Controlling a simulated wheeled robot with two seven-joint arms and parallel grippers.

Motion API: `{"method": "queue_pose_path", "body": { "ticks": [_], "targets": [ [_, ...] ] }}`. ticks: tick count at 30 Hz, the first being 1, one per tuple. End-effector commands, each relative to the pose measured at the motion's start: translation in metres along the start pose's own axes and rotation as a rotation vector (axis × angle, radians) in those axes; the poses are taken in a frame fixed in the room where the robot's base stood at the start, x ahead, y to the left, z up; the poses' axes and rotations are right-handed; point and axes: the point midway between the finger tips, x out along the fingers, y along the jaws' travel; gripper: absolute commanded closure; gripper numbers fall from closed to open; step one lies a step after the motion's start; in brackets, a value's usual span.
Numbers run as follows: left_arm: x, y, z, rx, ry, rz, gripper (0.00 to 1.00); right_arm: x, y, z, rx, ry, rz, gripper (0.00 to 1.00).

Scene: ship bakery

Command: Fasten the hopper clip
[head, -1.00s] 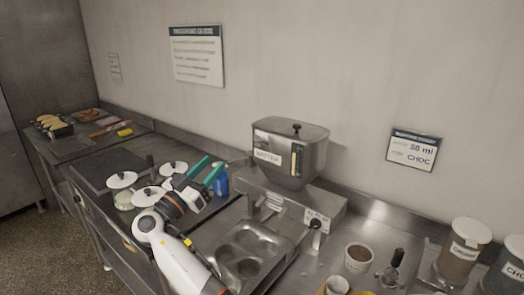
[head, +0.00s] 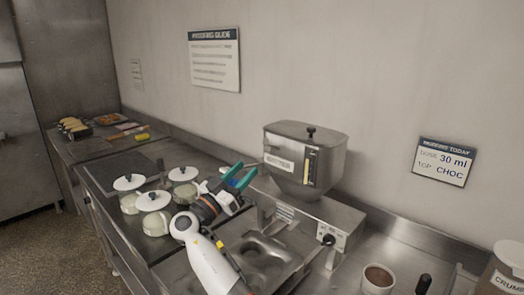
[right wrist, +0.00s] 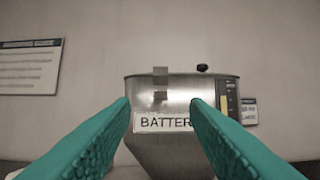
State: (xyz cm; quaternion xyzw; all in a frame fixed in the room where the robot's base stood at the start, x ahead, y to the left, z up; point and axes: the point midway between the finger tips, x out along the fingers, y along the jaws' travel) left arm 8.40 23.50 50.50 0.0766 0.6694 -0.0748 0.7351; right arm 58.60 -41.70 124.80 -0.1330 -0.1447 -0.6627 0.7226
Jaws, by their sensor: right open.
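The batter hopper (head: 289,172) is a grey metal bin with a dark lid knob and a BATTER label, mounted on the dispenser on the counter. It also shows ahead in the right wrist view (right wrist: 185,101). There a small grey clip (right wrist: 160,72) sits at its upper edge above the label, with a second small block just below; I cannot tell whether they touch. The clip is not clear in the head view. My right gripper (head: 246,172) has teal fingers, open and empty, just left of the hopper. In its wrist view the fingers (right wrist: 160,103) frame the label. My left gripper is not in view.
White-lidded jars (head: 154,211) stand close to my right arm. A brown-filled cup (head: 378,279) and a crumble jar (head: 505,274) stand at the right. The wall behind the hopper is close.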

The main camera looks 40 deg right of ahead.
Motion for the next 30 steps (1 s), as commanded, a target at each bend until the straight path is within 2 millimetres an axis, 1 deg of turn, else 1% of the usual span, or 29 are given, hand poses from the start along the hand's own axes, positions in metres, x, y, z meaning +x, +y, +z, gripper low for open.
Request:
{"method": "queue_pose_path", "body": {
  "ticks": [1, 3, 6, 10, 15, 24, 26, 30],
  "targets": [
    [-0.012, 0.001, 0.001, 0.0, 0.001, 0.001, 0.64, 0.015, -0.001, 0.006, -0.002, -0.001, -0.003, 0.58],
    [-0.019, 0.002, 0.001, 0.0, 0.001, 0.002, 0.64, 0.029, -0.001, 0.006, -0.003, -0.001, -0.002, 0.58],
    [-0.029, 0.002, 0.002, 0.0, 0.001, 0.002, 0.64, 0.048, -0.001, 0.005, -0.002, -0.001, -0.001, 0.58],
    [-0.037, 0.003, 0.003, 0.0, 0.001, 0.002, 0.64, 0.066, 0.0, 0.003, -0.001, 0.0, -0.001, 0.58],
    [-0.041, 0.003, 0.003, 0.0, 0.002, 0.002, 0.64, 0.077, 0.0, 0.001, -0.001, 0.001, 0.0, 0.58],
    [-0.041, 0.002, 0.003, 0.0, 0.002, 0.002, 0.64, 0.079, 0.0, 0.0, 0.0, 0.001, 0.0, 0.58],
    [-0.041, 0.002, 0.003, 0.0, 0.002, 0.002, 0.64, 0.079, 0.0, 0.0, 0.0, 0.001, 0.0, 0.66],
    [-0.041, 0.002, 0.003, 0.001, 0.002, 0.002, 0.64, 0.078, 0.0, 0.0, 0.0, 0.001, 0.0, 0.89]
  ]
}}
